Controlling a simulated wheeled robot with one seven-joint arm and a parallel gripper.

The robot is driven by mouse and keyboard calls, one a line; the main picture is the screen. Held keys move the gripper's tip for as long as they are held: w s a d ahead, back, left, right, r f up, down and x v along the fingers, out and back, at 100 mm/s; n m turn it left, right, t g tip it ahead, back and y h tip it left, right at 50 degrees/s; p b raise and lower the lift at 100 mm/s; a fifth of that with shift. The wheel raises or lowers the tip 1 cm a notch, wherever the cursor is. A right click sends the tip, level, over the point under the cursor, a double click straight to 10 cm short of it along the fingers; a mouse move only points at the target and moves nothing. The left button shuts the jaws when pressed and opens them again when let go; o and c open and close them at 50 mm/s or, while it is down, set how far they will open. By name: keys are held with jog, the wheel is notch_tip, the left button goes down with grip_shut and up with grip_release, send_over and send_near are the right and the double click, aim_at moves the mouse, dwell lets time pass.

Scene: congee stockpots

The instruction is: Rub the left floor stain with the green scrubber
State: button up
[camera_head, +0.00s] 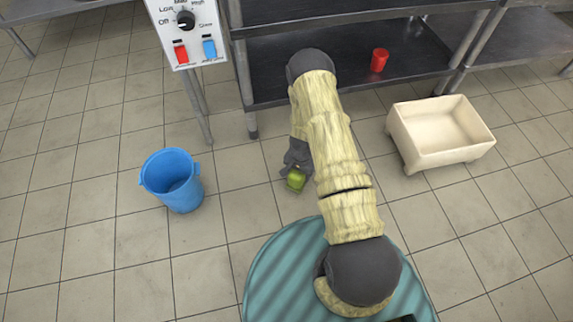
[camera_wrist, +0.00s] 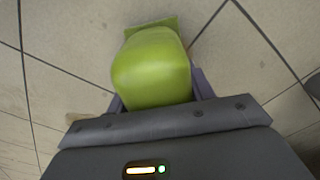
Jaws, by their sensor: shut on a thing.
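The green scrubber (camera_head: 296,180) is in my gripper (camera_head: 291,168), low over the tiled floor in the head view. In the wrist view my gripper (camera_wrist: 158,92) is shut on the scrubber (camera_wrist: 152,66), with a finger on either side of it. A flat, darker green edge shows at the scrubber's far end. I cannot tell whether it touches the floor. A faint brownish patch (camera_wrist: 82,118) lies on the floor left of my gripper in the wrist view, partly hidden by it; it may be a stain. No clear stain shows in the head view.
A blue bucket (camera_head: 173,180) stands on the floor to the left. A cream tub (camera_head: 440,130) stands to the right. A steel shelf (camera_head: 290,80) with a red container (camera_head: 379,60) is behind. A control box (camera_head: 187,30) is at upper left. The floor between bucket and gripper is clear.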

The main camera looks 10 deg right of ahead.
aim_at(290, 171)
jog(key=shift+a, duration=1.8)
jog(key=shift+a+f+b, duration=0.1)
jog(key=shift+f+b, duration=0.2)
jog(key=shift+b, duration=0.4)
jog(key=shift+w+d+r+p, duration=0.1)
jog(key=shift+d+r+p, duration=0.2)
jog(key=shift+d+p, duration=0.05)
jog(key=d, duration=0.5)
jog(key=shift+d+p, duration=0.35)
jog(key=shift+d, duration=0.6)
jog(key=shift+d+r+p, duration=0.15)
jog(key=shift+p, duration=0.2)
jog(key=shift+a+f, duration=0.2)
jog(key=shift+a, duration=0.4)
jog(key=shift+a+p, duration=0.45)
jog(key=shift+a, duration=1.05)
jog(key=shift+a+p, duration=0.4)
jog(key=shift+a, duration=1.6)
notch_tip(290, 171, up, 4)
jog(key=shift+d+f+p, duration=0.15)
jog(key=shift+f+p, duration=0.1)
jog(key=shift+p, duration=0.65)
notch_tip(290, 171, up, 5)
jog(key=p, duration=0.4)
jog(key=shift+p, duration=0.35)
